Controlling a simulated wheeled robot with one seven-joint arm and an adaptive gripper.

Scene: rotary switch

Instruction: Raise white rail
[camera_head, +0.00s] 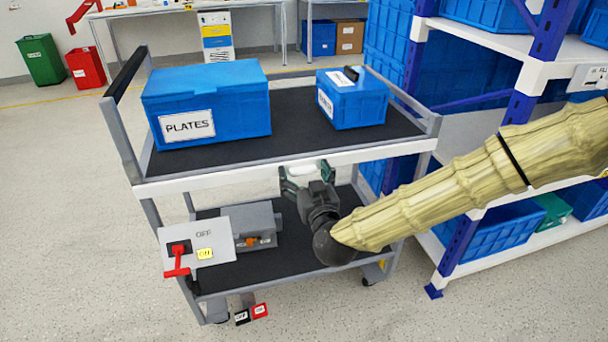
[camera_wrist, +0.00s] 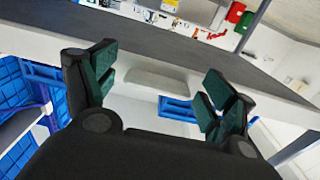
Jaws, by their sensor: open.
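The white rail (camera_head: 220,177) runs along the front edge of the cart's upper shelf. It also crosses the wrist view (camera_wrist: 272,98) below the dark shelf top. A short pale grip (camera_wrist: 160,82) sits on its face. My gripper (camera_head: 306,170) is at the rail, right of its middle, with the fingers apart. In the wrist view my gripper (camera_wrist: 160,74) has one dark green finger to each side of the pale grip. Gaps show between fingers and grip, and nothing is held. Whether the fingertips touch the rail cannot be told.
Blue boxes (camera_head: 205,95) (camera_head: 352,98) stand on the cart's dark upper shelf (camera_head: 300,108). Blue-posted shelving (camera_head: 520,90) stands close on the right.

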